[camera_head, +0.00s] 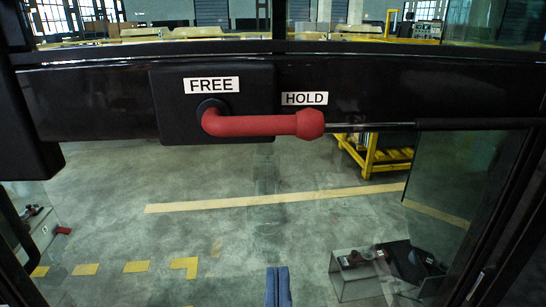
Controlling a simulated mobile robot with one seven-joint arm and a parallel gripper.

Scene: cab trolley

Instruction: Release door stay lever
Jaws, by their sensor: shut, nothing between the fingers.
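The red door stay lever (255,124) lies level across a black mounting plate (168,110). Its pivot is at the left, under the FREE label (211,85). Its rounded knob end points right, just below the HOLD label (304,98). My gripper (278,287) shows at the bottom centre as two blue fingers side by side. It is shut and empty, well below the lever and apart from it.
A dark crossbar (90,100) carries the plate. A thin rod (370,127) runs right from near the knob into a black cylinder (480,123). Glass and dark frame posts (505,215) stand at right. A yellow rack (378,155) stands beyond.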

